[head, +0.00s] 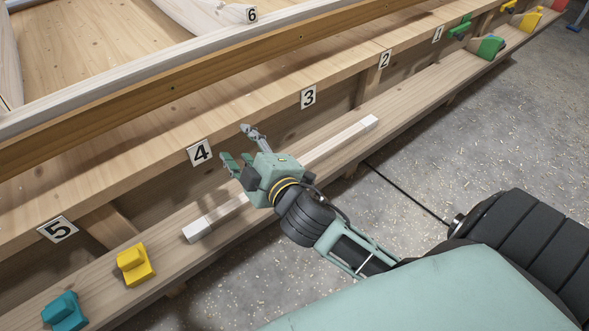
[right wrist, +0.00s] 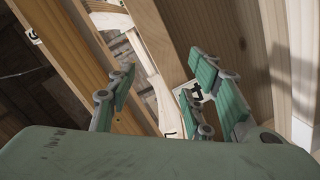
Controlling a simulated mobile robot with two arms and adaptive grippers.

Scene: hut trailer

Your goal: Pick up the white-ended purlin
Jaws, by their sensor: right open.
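The white-ended purlin (head: 335,145) is a long pale square bar with white blocks at both ends. In the head view it lies along the low wooden ledge, below the labels 3 and 4. My right gripper (head: 238,148) is in front of the purlin's middle part and hides a piece of it. Its fingers are apart and point up and left toward label 4, not down at the bar. In the right wrist view the open fingers (right wrist: 155,95) have nothing between them. My left gripper is not in view.
The ledge (head: 410,92) also holds a yellow block (head: 135,265) and a teal block (head: 65,312) at near left, and green, yellow and red pieces at far right. The numbered timber frame (head: 130,190) rises behind it. The concrete floor (head: 440,150) in front is mostly clear.

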